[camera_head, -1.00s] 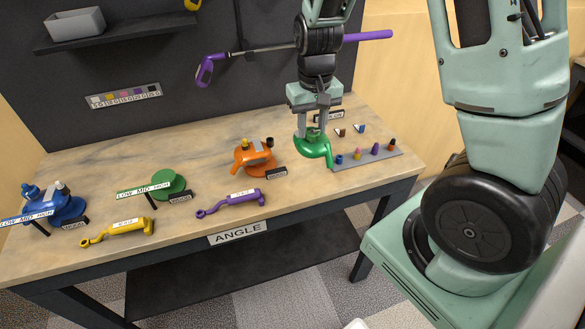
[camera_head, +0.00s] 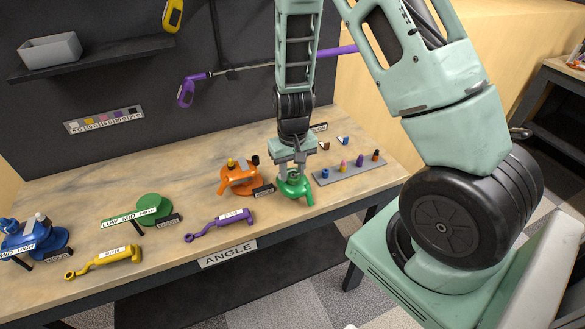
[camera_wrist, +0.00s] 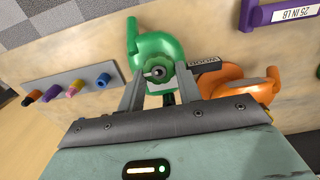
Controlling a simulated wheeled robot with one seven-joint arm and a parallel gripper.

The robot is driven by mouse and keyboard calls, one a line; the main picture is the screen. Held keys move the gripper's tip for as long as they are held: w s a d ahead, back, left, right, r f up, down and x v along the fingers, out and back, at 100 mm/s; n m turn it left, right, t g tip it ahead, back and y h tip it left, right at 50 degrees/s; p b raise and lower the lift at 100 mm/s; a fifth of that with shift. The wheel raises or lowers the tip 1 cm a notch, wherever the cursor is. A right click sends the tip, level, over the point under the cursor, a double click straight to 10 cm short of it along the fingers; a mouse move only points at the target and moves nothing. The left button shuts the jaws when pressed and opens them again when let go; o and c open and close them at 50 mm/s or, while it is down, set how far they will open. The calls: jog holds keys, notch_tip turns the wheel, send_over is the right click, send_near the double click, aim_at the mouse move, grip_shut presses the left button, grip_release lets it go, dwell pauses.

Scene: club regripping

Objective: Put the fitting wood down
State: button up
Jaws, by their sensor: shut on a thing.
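The fitting wood is a green rounded club head with a curved neck (camera_head: 297,190). It is at the right part of the bench, between the orange wood and the strip of coloured pieces. My gripper (camera_head: 291,165) points down and is shut on the top of the green wood.
An orange wood (camera_head: 236,181) stands close left of the green one. A grey strip (camera_head: 345,173) with several coloured pieces lies close right.

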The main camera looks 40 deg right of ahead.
jog(key=shift+f, duration=0.1)
jog(key=o, duration=0.7)
jog(key=shift+f, duration=0.1)
jog(key=shift+c, duration=0.2)
jog(key=o, duration=0.4)
notch_tip(320, 180, up, 12)
jog(key=b, duration=0.2)
jog(key=s+a+r+n+y, duration=0.1)
jog(key=s+a+r+n, duration=0.2)
jog(key=a, duration=0.5)
jog(key=s+a+r+n, duration=0.25)
jog(key=s+a, duration=0.25)
jog(key=a, duration=0.4)
jog(key=s+a+n, duration=0.1)
jog(key=s+a, duration=0.1)
jog(key=s, duration=0.2)
jog(key=s+a+n, duration=0.2)
jog(key=s, duration=0.2)
jog(key=s+a+r+n, duration=0.1)
jog(key=s+a+n, duration=0.1)
jog(key=s, duration=0.2)
jog(key=shift+s+n, duration=0.1)
jog(key=shift+n, duration=0.15)
